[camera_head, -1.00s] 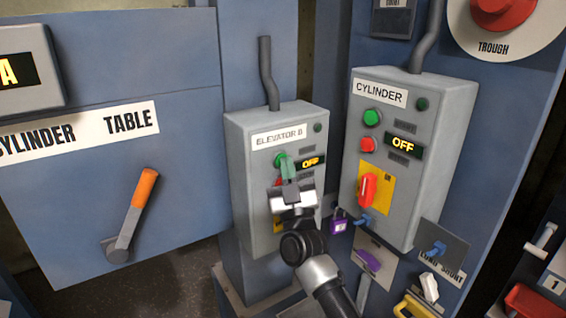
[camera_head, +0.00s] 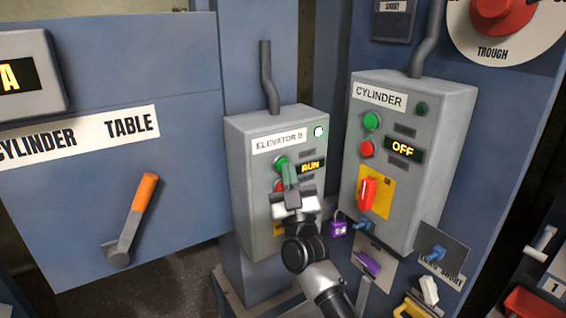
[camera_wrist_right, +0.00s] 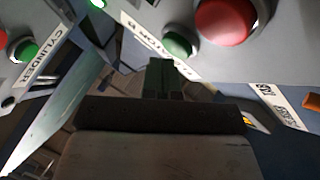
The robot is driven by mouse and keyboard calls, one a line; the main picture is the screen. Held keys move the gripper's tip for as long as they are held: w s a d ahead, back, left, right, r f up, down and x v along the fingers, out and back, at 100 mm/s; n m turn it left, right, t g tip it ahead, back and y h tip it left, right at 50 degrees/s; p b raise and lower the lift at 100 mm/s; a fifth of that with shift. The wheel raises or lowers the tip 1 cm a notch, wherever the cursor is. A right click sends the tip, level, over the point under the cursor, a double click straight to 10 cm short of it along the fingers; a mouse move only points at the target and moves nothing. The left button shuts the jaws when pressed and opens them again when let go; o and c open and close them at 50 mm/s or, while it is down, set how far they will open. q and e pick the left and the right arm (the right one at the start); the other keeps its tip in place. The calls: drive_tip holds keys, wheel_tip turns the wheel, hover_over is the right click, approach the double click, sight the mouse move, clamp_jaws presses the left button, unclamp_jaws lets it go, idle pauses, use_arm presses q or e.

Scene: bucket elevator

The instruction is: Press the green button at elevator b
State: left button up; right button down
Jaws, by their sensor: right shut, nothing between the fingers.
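The Elevator B box (camera_head: 245,190) is grey with a white label, in the middle of the head view. Its display (camera_head: 311,167) reads RUN and its small lamp (camera_head: 319,132) is lit. The green button (camera_head: 280,163) is at the upper left of the box face. My right gripper (camera_head: 288,172) is shut and empty, with its green fingertips at the green button. Whether they touch cannot be told. In the right wrist view the fingers (camera_wrist_right: 165,75) point at the green button (camera_wrist_right: 178,45). A red button (camera_head: 279,186) below is partly hidden by my gripper. My left gripper is not in view.
The Cylinder box (camera_head: 450,130) stands close on the right and its display (camera_head: 403,149) reads OFF. A purple padlock (camera_head: 338,228) hangs between the boxes. An orange-handled lever (camera_head: 133,215) is on the left panel.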

drive_tip(key=shift+s+d, duration=0.25)
drive_tip(key=shift+s, duration=0.1)
drive_tip(key=s+d+p, duration=0.1)
drive_tip(key=s, duration=0.1)
drive_tip(key=s+d+p, duration=0.2)
idle(0.4)
idle(0.5)
